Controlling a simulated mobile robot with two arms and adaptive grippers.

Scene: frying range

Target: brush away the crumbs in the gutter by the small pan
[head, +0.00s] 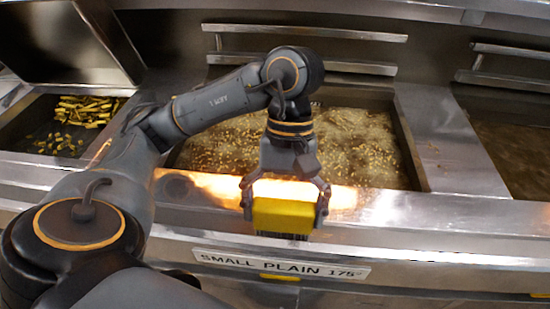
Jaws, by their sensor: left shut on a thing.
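My left gripper (284,208) is shut on a yellow brush (283,216) with dark bristles pointing down. I cannot tell whether the bristles touch the metal. Behind the gripper is the pan (370,150) of bubbling oil with many small golden bits, partly hidden by my left arm. A few faint specks (435,150) show on the metal strip right of this pan. Crumbs in the gutter cannot be made out; glare and the arm cover part of the ledge. My right gripper is not in view.
Another pan (40,125) with fried yellow pieces is at the left. A further pan of brown oil (520,150) is at the right edge. Metal handle bars (305,32) run along the back. The front ledge right of the brush looks clear.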

